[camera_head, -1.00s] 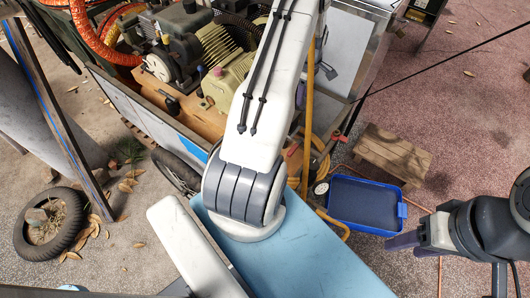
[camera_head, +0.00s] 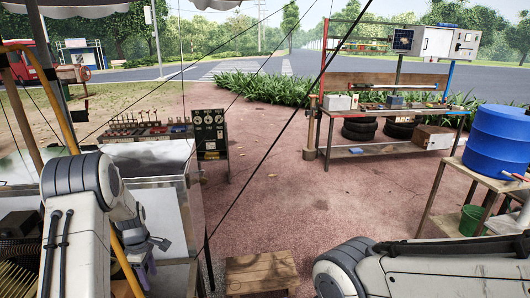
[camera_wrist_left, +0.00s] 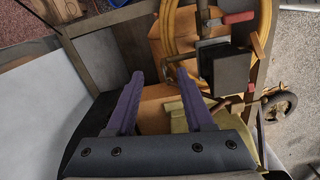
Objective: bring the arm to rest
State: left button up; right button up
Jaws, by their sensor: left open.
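My left arm enters the camera_head view at the lower left, its white and grey links bent beside the metal cart (camera_head: 165,178). My left gripper (camera_wrist_left: 155,78) shows best in the left wrist view. Its two purple fingers are wide apart with nothing held between them. Past the fingertips are the cart's wooden floor, a coiled yellow hose (camera_wrist_left: 172,45) and a dark box-shaped part (camera_wrist_left: 231,68). Whether the fingers touch anything there cannot be told. My right arm's white link crosses the lower right of the camera_head view; its gripper is out of frame.
A low wooden stool (camera_head: 262,273) stands on the reddish ground. A gauge panel (camera_head: 209,134) is behind the cart. A workbench (camera_head: 390,112) with tyres under it stands at the back right, and a blue barrel (camera_head: 497,138) at the far right. The middle ground is open.

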pick_arm(q)
jog(key=s+d+r+m, duration=0.3)
jog(key=d+r+m, duration=0.15)
jog(key=d, duration=0.45)
jog(key=s+d+r+m, duration=0.2)
jog(key=d+r+m, duration=0.25)
jog(key=d, duration=0.45)
jog(key=s+d+r+m, duration=0.3)
jog(key=d+r+m, duration=0.15)
jog(key=d, duration=0.45)
jog(key=s+d+r+m, duration=0.1)
jog(key=s+d+m, duration=0.1)
jog(key=s+m, duration=0.2)
jog(key=s+d+r+m, duration=0.2)
jog(key=s+d+m, duration=0.1)
jog(key=s, duration=0.6)
jog(key=s+d+r+m+h, duration=0.1)
jog(key=s+d+m, duration=0.1)
jog(key=s+m, duration=0.4)
jog(key=shift+s+d+r+b, duration=0.25)
jog(key=shift+s+r+b, duration=0.1)
jog(key=shift+s, duration=0.5)
